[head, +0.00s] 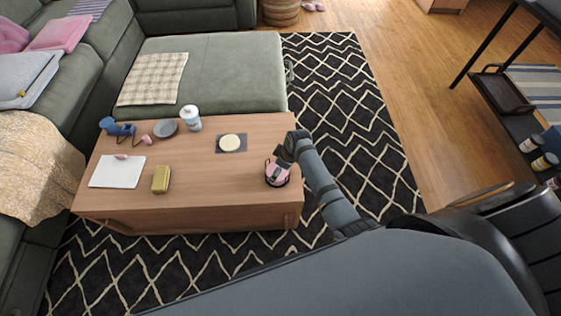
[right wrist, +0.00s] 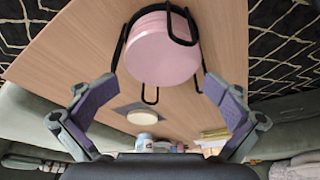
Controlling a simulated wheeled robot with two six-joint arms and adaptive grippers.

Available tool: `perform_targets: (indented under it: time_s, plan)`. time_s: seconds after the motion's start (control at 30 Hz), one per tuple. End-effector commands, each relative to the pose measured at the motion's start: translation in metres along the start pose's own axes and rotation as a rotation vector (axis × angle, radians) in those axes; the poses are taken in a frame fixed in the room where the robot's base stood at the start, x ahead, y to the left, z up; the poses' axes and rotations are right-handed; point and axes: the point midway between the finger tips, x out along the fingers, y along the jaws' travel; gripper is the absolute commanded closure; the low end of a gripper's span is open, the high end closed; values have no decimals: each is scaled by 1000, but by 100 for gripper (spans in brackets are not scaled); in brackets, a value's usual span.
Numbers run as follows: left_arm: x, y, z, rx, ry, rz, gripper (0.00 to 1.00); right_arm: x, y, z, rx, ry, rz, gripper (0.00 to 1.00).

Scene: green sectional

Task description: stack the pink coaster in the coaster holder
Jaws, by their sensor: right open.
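A round pink coaster (right wrist: 163,45) lies inside the black wire coaster holder (right wrist: 119,52), and its edge shows layered lines, so it may be a stack. In the head view the pink coaster (head: 277,173) and the holder (head: 268,181) are at the right end of the wooden table, partly hidden by my right gripper (head: 281,163). In the right wrist view my right gripper (right wrist: 160,88) is open and empty, its purple-padded fingers apart on either side below the holder. My left gripper is in neither view.
The wooden table (head: 205,185) also holds a dark mat (head: 220,149) with a cream disc (head: 231,141), a white jar (head: 192,118), a grey dish (head: 165,129), a yellow block (head: 160,180) and a white pad (head: 105,172). The table between mat and holder is clear.

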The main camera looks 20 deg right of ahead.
Motion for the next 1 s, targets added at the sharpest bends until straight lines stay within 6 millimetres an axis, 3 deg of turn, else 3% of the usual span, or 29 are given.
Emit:
perform_targets:
  time_s: [0.07,0.3,0.5,0.67,1.0]
  plan:
    - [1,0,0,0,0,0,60,-9,-3,5,2,-9,-6,0]
    - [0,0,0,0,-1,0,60,-72,-1,-1,-3,6,7,0]
    - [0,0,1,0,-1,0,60,-108,0,-3,-4,11,11,0]
    - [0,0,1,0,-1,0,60,-118,0,-4,-5,12,11,0]
    - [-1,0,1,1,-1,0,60,-119,0,-4,-5,13,12,0]
